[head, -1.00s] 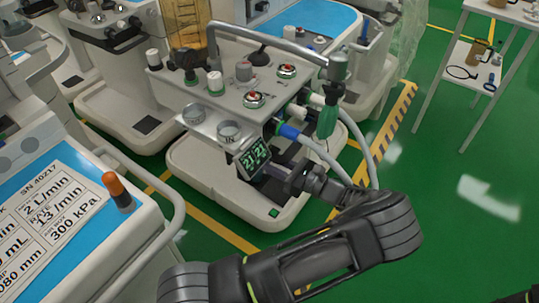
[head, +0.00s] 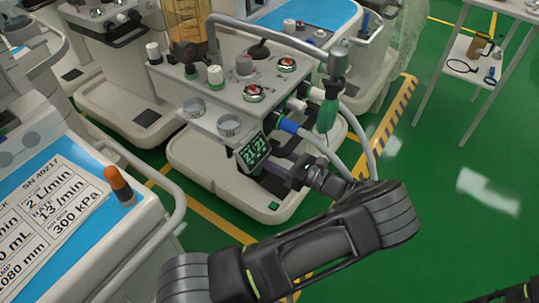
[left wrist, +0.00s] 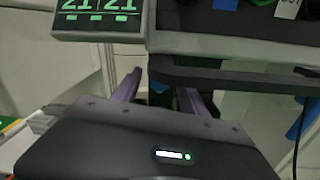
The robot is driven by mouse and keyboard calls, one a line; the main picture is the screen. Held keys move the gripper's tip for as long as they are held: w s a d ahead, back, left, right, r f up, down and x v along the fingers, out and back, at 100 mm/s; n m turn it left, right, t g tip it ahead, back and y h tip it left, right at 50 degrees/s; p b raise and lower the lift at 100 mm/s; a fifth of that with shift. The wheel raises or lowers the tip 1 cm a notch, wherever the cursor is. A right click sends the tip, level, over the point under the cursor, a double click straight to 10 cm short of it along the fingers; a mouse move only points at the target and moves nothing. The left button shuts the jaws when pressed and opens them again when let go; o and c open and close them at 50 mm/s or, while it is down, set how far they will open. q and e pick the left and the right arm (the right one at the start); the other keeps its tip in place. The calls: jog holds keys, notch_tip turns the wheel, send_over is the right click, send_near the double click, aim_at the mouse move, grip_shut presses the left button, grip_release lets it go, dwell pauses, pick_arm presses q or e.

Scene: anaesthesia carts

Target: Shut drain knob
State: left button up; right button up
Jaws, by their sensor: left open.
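The cart (head: 225,175) in front of me has a top panel with knobs, two round ports and a small green-lit display (head: 254,151) on its front corner. My left gripper (head: 282,170) is at the cart's front, just right of and below the display, partly under the panel. Its two purple fingers (left wrist: 158,88) are apart in the left wrist view, below the display (left wrist: 100,18). A dark, partly green shape (left wrist: 160,95) shows between them, but I cannot tell whether it is the drain knob. No drain knob can be identified clearly.
Blue-ended and grey hoses (head: 310,140) and a green bag (head: 327,115) hang close to the gripper on the right. A handrail (head: 275,34) arches over the panel. A second cart (head: 90,215) stands at the left. Green floor (head: 440,200) is clear at right.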

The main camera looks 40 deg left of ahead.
pick_arm(q)
jog(key=d, duration=0.7)
jog(key=shift+w+d, duration=0.2)
